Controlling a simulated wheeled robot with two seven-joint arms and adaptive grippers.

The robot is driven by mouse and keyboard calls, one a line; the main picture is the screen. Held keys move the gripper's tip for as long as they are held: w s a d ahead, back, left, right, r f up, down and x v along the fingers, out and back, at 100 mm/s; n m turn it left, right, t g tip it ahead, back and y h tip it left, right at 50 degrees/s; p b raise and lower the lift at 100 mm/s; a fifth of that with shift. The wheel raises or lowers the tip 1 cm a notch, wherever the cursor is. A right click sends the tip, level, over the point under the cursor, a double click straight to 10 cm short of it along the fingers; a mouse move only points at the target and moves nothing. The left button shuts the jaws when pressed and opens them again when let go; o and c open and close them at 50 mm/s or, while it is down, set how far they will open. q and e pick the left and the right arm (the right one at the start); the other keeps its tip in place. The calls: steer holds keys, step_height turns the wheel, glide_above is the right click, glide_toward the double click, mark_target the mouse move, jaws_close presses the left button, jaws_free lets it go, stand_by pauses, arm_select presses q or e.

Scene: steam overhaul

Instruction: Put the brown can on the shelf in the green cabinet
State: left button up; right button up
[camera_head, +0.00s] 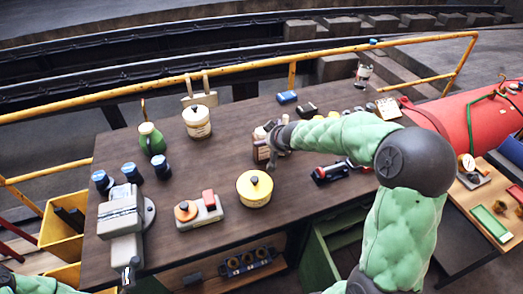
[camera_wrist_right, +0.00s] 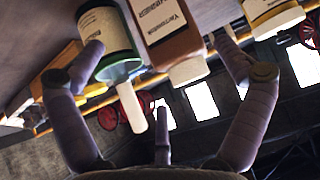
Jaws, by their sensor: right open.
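The brown can (camera_head: 261,152) with a pale label stands on the dark workbench in the head view, partly hidden by my right gripper (camera_head: 276,138). In the right wrist view the brown can (camera_wrist_right: 168,28) appears upside down, with a pale cap, between the spread fingers of my right gripper (camera_wrist_right: 158,52). The fingers are open; whether they touch the can I cannot tell. The green cabinet (camera_head: 318,262) is below the bench's front edge, partly hidden by my right arm; its shelf is not clearly visible. My left gripper is not in view.
A yellow pot (camera_head: 254,190), a red-and-grey device (camera_head: 200,210) and a black-red tool (camera_head: 332,171) lie nearby. A yellow railing (camera_head: 110,94) runs behind the workbench (camera_head: 228,160).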

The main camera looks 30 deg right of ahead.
steer(key=x, duration=0.2)
steer(key=b+x, duration=0.1)
steer(key=x, duration=0.1)
steer(key=b+x, duration=0.1)
steer(key=x, duration=0.1)
steer(key=shift+w+a+f, duration=0.1)
steer(key=shift+a+f, duration=0.15)
steer(key=shift+a, duration=0.05)
steer(key=shift+w+d+f, duration=0.1)
steer(key=shift+w+f, duration=0.1)
steer(key=shift+w, duration=0.05)
steer(key=shift+r, duration=0.1)
steer(key=c, duration=1.5)
steer(key=shift+o, duration=0.2)
